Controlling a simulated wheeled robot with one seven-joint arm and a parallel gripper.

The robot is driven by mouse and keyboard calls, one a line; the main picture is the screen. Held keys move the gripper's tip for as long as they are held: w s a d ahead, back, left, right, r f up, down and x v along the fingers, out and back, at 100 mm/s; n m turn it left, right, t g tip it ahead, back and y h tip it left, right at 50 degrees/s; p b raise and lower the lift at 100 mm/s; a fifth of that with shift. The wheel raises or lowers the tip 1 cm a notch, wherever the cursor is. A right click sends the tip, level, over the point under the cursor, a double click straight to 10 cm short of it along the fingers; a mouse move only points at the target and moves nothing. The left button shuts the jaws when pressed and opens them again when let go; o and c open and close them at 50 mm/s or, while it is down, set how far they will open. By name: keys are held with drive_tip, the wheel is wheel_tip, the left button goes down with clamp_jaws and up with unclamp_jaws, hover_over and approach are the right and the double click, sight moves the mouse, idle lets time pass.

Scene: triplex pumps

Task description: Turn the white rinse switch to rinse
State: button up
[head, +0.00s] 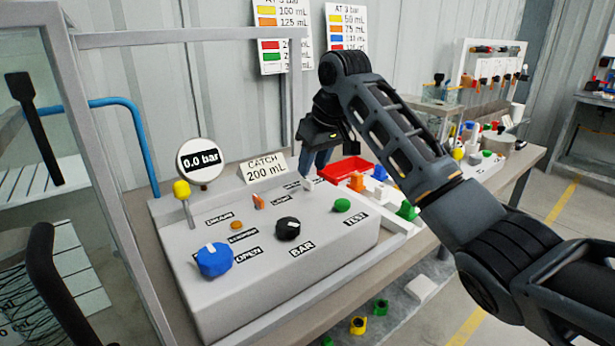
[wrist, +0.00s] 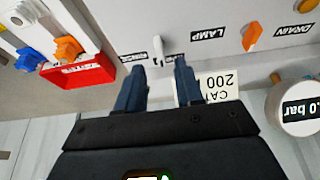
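The white rinse switch (wrist: 157,48) is a small lever on the grey panel, between two dark labels. The label on its left in the wrist view, partly covered by a finger, seems to read RINSE; the one on its right is mostly hidden. In the head view the switch (head: 308,184) is small, at the panel's back edge. My gripper (wrist: 159,67) is open and empty, its two blue fingers on either side of the lever's line and apparently short of it. In the head view my gripper (head: 318,162) hangs just behind and above the switch.
A red tray (head: 347,167) lies to the right. The panel also carries a blue knob (head: 214,260), a black knob (head: 287,228) and a round gauge (head: 201,160).

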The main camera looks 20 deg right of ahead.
sight(307, 179)
drive_tip(key=shift+x, duration=2.25)
clamp_jaws()
